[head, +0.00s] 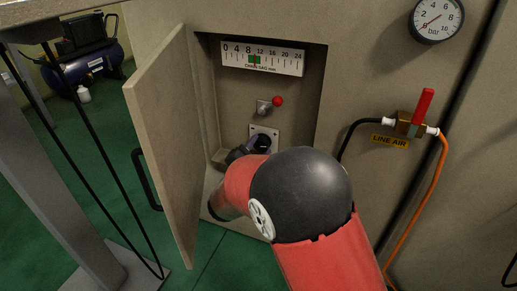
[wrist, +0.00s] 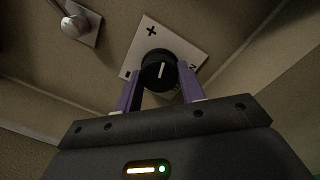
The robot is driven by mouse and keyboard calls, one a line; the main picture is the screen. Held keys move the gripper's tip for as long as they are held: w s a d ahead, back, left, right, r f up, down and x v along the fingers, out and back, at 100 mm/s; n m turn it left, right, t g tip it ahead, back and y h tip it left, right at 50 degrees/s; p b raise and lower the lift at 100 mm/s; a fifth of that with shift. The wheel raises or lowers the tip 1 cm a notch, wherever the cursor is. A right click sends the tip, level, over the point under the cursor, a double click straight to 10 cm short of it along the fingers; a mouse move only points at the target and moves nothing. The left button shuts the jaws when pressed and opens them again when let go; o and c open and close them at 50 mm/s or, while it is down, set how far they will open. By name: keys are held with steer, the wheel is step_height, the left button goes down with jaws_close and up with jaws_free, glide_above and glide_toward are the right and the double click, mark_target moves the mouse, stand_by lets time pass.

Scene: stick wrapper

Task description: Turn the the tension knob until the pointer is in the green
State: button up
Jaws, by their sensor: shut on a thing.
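The tension knob (head: 263,143) is a black round knob on a pale square plate inside the open wall recess. In the wrist view the knob (wrist: 158,72) has a white index line, pointing nearly straight up, and the plate carries plus and minus marks. My gripper (wrist: 161,80) is shut on the knob, with one purple finger on each side. In the head view my arm hides much of my gripper (head: 247,149). The chain sag gauge (head: 285,63) is a white scale above. Its thin red pointer (head: 254,60) appears within the green band, between 8 and 12.
A small lever with a red ball (head: 277,101) sits just above the knob. The recess door (head: 165,130) stands open at left. A line air valve with a red handle (head: 422,112), hoses and a round bar gauge (head: 436,20) are on the wall at right.

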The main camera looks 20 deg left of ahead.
stand_by(0.4)
steer(key=o, duration=1)
steer(key=s, duration=0.7)
steer(key=shift+s+a+f, duration=0.25)
steer(key=shift+a, duration=0.05)
